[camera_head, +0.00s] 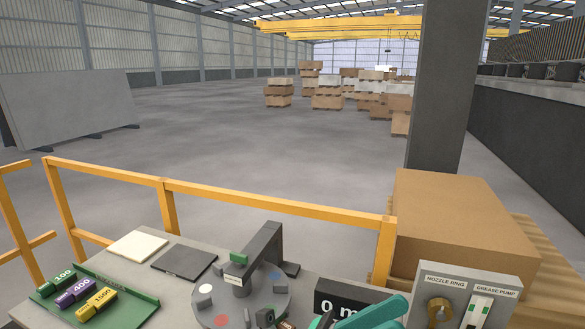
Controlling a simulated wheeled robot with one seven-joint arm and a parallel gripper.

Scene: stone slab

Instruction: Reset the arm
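A teal rounded part (372,313), which looks like part of my arm, shows at the bottom edge, right of centre. It is cut off by the frame and lies in front of the black display box (338,298) marked "0 m". My gripper's fingers do not show, so I cannot see whether they are open or shut or hold anything.
A grey bench holds a green tray (142,308) with several labelled blocks, a white tile (137,246), a dark tile (184,263) and a round turntable (211,307). A control box (466,294) stands right. A yellow railing (262,202) and brown box (455,222) stand behind.

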